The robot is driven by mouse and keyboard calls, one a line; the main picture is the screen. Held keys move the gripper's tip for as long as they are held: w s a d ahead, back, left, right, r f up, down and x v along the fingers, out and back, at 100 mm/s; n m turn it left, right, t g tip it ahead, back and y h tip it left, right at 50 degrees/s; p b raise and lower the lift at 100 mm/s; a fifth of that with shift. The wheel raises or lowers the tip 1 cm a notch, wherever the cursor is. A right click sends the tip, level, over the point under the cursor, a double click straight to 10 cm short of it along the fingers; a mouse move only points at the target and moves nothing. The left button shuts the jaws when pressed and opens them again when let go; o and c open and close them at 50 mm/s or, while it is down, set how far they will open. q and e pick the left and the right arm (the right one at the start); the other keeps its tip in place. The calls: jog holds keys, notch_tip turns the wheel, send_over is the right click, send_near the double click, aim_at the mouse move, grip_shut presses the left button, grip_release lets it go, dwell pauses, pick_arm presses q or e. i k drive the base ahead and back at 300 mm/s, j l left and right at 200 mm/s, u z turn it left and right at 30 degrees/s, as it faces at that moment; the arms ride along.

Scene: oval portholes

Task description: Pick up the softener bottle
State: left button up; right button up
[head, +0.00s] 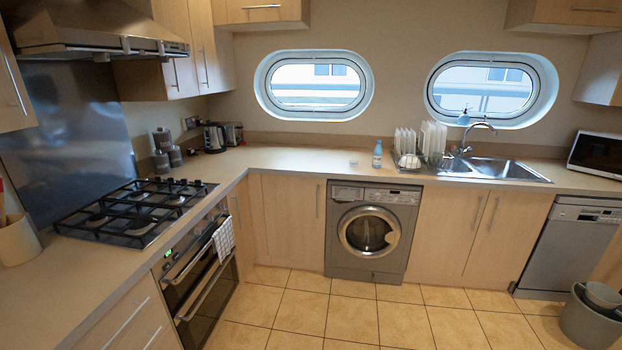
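Neither of my grippers shows in the head view.
A grey washing machine (369,240) sits under the counter. A dish rack with white plates (408,160) and a steel sink (490,168) are right of the bottle. A gas hob (135,208) is at left. A bin (590,320) stands at lower right. The tiled floor (350,315) is clear in the middle.

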aim_at(378, 154)
jog(key=i, duration=1.7)
jog(key=i+j+z, duration=0.15)
jog(key=i, duration=0.65)
jog(key=i+j+z, duration=0.1)
jog(key=i+z, duration=0.2)
jog(key=i+j+z, duration=0.35)
jog(key=i, duration=0.2)
jog(key=i+j+z, duration=0.3)
jog(key=i+l, duration=0.05)
jog(key=i, duration=0.05)
